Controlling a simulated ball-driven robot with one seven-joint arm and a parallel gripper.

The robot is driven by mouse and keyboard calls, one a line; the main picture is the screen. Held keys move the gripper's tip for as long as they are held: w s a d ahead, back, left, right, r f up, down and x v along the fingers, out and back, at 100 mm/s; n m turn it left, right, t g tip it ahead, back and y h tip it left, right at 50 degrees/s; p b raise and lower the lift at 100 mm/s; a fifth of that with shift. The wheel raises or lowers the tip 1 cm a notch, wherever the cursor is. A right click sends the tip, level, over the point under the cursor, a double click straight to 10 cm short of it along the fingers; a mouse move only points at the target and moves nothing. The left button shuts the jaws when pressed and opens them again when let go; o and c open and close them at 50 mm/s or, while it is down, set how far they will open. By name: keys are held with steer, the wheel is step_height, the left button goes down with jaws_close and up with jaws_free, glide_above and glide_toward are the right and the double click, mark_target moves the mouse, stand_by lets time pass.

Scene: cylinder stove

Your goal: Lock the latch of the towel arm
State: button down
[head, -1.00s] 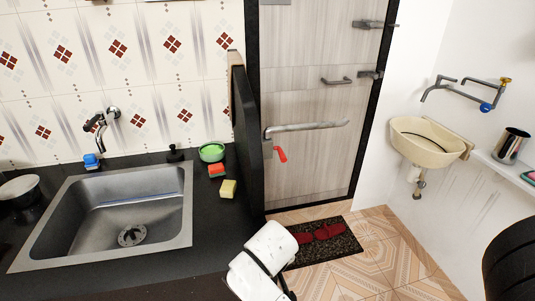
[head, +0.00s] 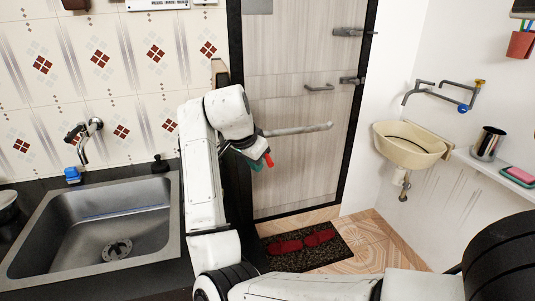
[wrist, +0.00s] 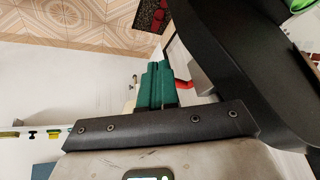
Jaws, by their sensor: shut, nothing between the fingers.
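The towel arm (head: 303,129) is a grey metal bar that sticks out level to the right in front of the door. Its mounting end is hidden behind my arm. The latch is a small red lever (head: 269,160) hanging below the bar's left end. My gripper (head: 257,166) is shut and empty, with green fingertips just left of the red lever. In the wrist view the shut green fingers (wrist: 154,86) have the red lever (wrist: 183,83) close on their right. I cannot tell whether they touch it.
A dark partition edge (wrist: 225,70) runs close beside the fingers in the wrist view. The steel sink (head: 170,225) is at left. The cream basin (head: 408,148) is on the right wall. A dark mat (head: 330,252) with red slippers lies before the door (head: 290,90).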

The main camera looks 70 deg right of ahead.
mark_target(269, 160)
step_height(269, 160, up, 14)
steer(key=d+m+y, duration=0.2)
steer(key=m, duration=0.5)
steer(key=shift+s+d+b, duration=0.15)
steer(key=shift+d+b, duration=0.05)
steer(key=shift+b, duration=0.25)
steer(key=shift+f, duration=0.15)
steer(key=x, duration=1.4)
steer(key=shift+a+p, duration=0.3)
steer(key=shift+p, duration=0.1)
steer(key=shift+f, duration=0.15)
